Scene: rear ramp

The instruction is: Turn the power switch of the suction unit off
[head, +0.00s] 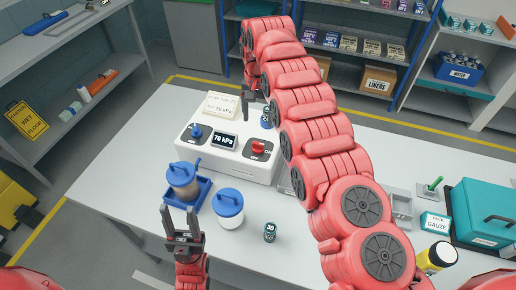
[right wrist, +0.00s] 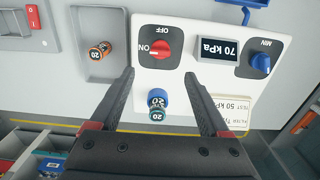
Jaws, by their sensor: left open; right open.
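The white suction unit (head: 228,164) stands on the table. Its display (head: 224,142) reads 70 kPa. Its red power switch (head: 258,147) also shows in the right wrist view (right wrist: 160,48), its mark toward ON at the left; OFF is printed above. The blue knob (right wrist: 260,64) near MIN is on the display's other side. My right gripper (right wrist: 159,74) is open and empty, its fingertips reaching over the unit's edge, the switch ahead between them and apart from them. My left gripper (head: 180,215) is open and empty near the blue-lidded jars.
A blue-capped vial (right wrist: 157,104) labelled 20 shows between my right fingers. An orange-topped vial (right wrist: 100,50) lies on a grey tray, near a red rocker switch (right wrist: 33,17). Two blue-lidded jars (head: 228,207) and a small vial (head: 270,231) stand before the unit.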

